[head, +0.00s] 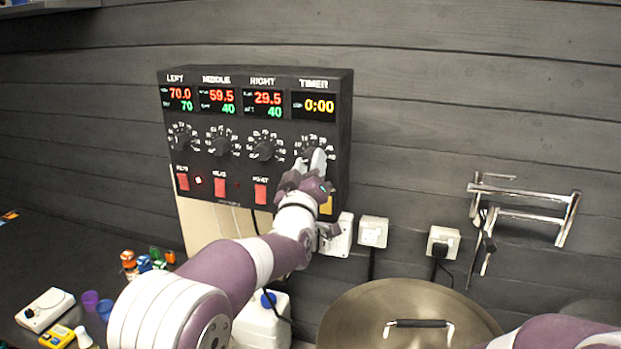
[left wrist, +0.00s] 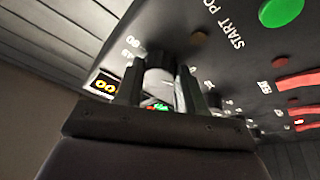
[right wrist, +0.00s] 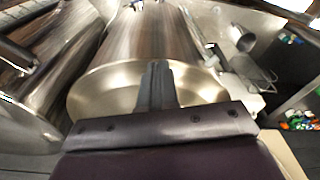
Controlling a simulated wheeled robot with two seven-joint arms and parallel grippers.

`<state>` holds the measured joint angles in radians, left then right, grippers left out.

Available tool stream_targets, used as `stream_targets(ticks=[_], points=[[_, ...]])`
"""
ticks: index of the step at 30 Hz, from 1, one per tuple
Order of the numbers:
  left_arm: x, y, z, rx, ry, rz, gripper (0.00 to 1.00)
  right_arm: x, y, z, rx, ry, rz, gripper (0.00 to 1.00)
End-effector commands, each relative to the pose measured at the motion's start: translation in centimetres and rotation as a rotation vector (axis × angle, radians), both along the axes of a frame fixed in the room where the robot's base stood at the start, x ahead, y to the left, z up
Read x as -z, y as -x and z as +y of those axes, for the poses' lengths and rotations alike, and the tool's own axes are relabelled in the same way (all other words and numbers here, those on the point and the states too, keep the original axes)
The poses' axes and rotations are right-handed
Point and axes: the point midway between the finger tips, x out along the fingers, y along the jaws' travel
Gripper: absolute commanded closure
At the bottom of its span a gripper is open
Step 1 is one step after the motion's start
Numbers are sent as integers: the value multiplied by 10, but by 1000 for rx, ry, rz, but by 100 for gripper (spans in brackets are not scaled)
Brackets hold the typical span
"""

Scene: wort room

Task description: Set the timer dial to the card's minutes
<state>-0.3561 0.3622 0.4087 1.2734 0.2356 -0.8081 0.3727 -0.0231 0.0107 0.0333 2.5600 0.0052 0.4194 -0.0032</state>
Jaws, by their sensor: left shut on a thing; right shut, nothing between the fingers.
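The control panel (head: 245,190) hangs on the dark plank wall. Its timer display (head: 316,105) reads 0:00 in yellow. The timer dial below it is mostly hidden by my left gripper (head: 314,160) in the head view. In the left wrist view the timer dial (left wrist: 159,78) sits between the two fingers of my left gripper (left wrist: 160,90), which is shut on it. Part of the timer display also shows there, along with a green button (left wrist: 281,11). My right gripper (right wrist: 157,85) is shut and empty, above a metal pot. I cannot make out a card with minutes.
Three more dials, such as the right one (head: 263,148), and red switches (head: 260,193) are on the panel. Below stand a lidded pot (head: 350,310), a white jug (head: 250,320) and wall sockets (head: 373,232). Small bottles and cups clutter the counter at left.

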Motion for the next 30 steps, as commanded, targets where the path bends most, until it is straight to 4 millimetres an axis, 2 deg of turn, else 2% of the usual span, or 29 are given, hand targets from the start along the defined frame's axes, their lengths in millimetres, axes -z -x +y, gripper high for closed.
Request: stream_targets(ticks=[1,3,12,19,30], points=[[6,0,1,-2,-26,-17,91,17,0,0,0,0,0,100],[6,0,2,-2,-74,-32,91,28,0,0,0,0,0,100],[2,0,3,-2,-248,-90,92,59,0,0,0,0,0,100],[-1,0,3,-2,-322,-113,92,69,0,0,0,0,0,100],[-4,0,3,-2,-344,-121,92,71,0,0,0,0,0,100]])
